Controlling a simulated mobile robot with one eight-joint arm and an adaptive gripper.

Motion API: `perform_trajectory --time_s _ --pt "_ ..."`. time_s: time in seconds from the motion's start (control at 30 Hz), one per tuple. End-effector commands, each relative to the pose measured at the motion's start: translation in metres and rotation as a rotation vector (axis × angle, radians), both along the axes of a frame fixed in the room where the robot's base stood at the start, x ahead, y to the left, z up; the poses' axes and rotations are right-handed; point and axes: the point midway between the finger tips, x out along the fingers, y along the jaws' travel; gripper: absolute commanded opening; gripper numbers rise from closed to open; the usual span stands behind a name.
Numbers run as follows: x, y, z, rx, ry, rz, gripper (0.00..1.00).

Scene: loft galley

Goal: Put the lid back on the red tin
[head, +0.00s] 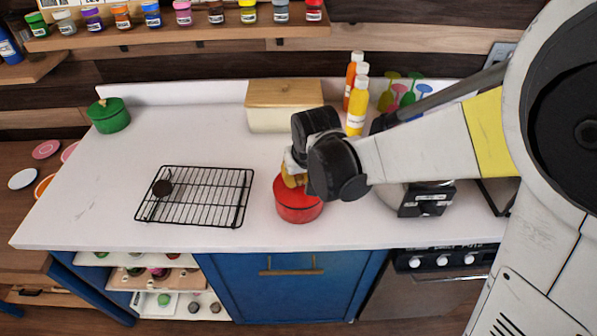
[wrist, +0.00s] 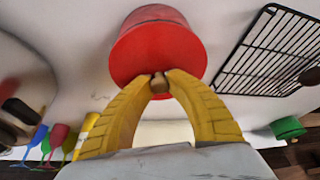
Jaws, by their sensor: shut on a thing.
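The red tin (head: 298,208) stands on the white counter, right of the wire rack. My gripper (head: 293,177) is directly over it, with its yellow fingers pointing down at the top of the tin. In the wrist view the yellow fingers (wrist: 159,82) are shut on the small brown knob (wrist: 158,86) of the red lid (wrist: 158,62). The lid lines up closely with the tin's top. My gripper hides part of the top in the head view, so I cannot tell whether the lid is fully seated.
The black wire rack (head: 207,200) holds a dark round object (head: 162,188). A wooden-topped white box (head: 284,112) and yellow and orange bottles (head: 357,105) stand behind. A green pot (head: 109,116) is at the far left. The counter's left-middle is clear.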

Motion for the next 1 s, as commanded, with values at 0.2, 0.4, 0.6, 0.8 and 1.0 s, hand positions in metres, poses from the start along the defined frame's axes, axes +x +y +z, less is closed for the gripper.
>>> perform_trajectory --time_s 0.2,0.4,0.6,0.8,1.0 --pt "0.0000 0.0000 0.0000 0.000 0.000 0.000 0.00" --pt "0.0000 0.0000 -0.0001 0.000 0.000 0.000 0.00" --pt "0.0001 -0.0001 -0.0009 0.000 0.000 0.000 0.00" --pt "0.0002 -0.0001 -0.0006 0.000 0.000 0.000 0.00" --pt "0.0001 0.0000 -0.0005 0.000 0.000 0.000 0.43"
